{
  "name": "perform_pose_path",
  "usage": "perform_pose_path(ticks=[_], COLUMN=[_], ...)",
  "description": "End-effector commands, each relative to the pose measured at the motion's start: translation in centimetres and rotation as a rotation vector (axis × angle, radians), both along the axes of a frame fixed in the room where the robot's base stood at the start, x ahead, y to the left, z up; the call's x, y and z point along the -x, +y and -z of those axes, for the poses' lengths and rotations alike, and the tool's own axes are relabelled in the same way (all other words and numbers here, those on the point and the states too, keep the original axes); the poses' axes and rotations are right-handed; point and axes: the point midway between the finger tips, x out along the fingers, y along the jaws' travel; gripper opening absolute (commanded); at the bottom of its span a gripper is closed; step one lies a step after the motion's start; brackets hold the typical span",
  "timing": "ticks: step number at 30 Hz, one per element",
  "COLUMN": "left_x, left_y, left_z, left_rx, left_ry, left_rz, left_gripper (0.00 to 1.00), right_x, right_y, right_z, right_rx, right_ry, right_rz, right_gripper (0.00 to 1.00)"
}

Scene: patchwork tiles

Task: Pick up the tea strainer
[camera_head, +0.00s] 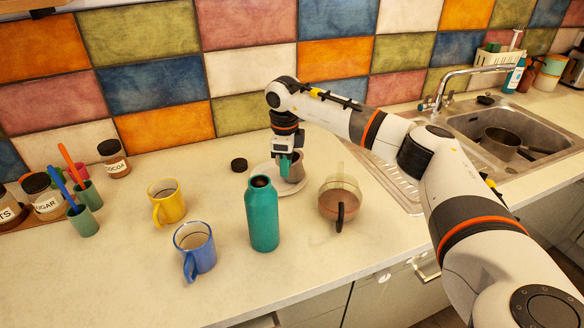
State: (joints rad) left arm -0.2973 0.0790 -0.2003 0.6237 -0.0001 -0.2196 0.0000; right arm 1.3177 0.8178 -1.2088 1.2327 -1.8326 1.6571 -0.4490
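My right gripper (287,163) points down over a pale saucer (262,181) on the counter. A teal fingertip shows against a small grey-brown cup-shaped item (297,172) on the saucer, which may be the tea strainer; I cannot tell for sure. The gripper hides part of this item, and I cannot tell whether the fingers are closed on it. No other thing clearly looks like a strainer. My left gripper is not in view.
A teal bottle (263,218) stands in front of the saucer. A glass pot with a dark handle (338,196) is to its right. Yellow (169,202) and blue (199,252) mugs stand left. A black lid (239,165) lies behind. A sink (490,122) is at right.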

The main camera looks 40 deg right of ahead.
Motion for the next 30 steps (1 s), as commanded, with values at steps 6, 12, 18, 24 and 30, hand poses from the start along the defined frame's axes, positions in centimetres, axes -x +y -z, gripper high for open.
perform_pose_path(ticks=[6, 12, 18, 24, 30], left_x=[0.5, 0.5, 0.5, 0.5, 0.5], left_y=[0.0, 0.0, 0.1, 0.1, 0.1], left_z=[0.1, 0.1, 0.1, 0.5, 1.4], left_rx=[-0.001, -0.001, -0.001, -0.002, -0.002], left_ry=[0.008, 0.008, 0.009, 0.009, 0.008], left_rz=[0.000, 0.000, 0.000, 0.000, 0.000], left_gripper=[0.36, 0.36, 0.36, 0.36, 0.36], right_x=[0.0, 0.0, 0.0, -0.1, -0.1], right_y=[0.0, 0.0, 0.0, 0.0, 0.1], right_z=[0.0, 0.0, 0.0, -1.4, -5.4], right_rx=[0.000, 0.000, 0.000, 0.000, -0.001], right_ry=[0.000, 0.000, 0.000, -0.003, -0.005], right_rz=[0.000, 0.000, 0.000, 0.000, 0.000], right_gripper=[0.15, 0.00, 0.00, 0.00, 0.00])
